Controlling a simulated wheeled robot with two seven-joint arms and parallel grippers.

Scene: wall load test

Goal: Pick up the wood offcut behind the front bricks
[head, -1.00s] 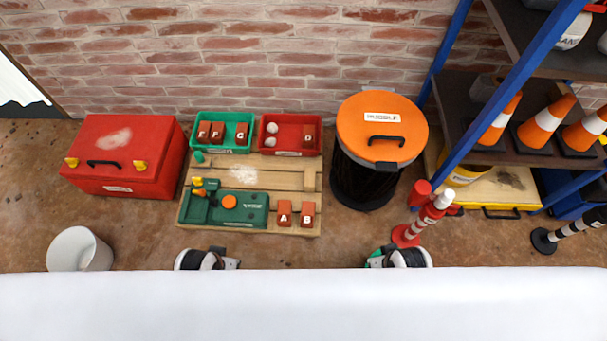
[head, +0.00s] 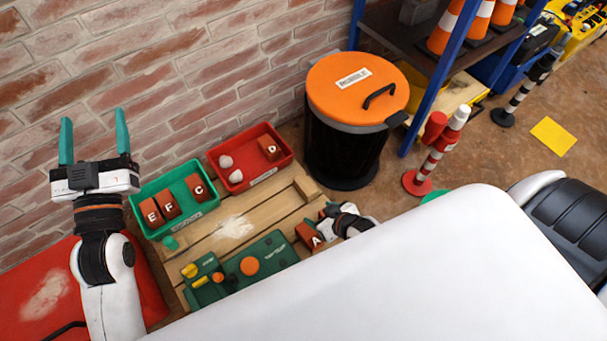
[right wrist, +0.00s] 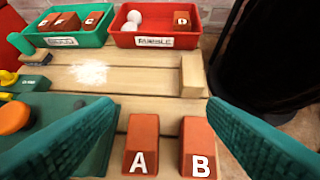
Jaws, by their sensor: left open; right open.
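The wood offcut (right wrist: 193,76) is a small pale block at the right end of the wooden pallet, behind the front bricks in the right wrist view. In the head view the offcut (head: 305,188) is beyond my right gripper. Brick A (right wrist: 141,145) and brick B (right wrist: 198,147) stand side by side at the pallet's front; brick A (head: 307,236) also shows in the head view, where brick B is hidden. My right gripper (right wrist: 160,106) is open and empty, its fingers spread around the view of both bricks. My left gripper (head: 95,125) is open, empty and raised at the left.
A green bin (head: 180,222) with bricks and a red bin (head: 285,160) with a brick and white lumps stand behind the pallet (head: 208,250). A black bin with an orange lid (head: 335,100) stands to the right.

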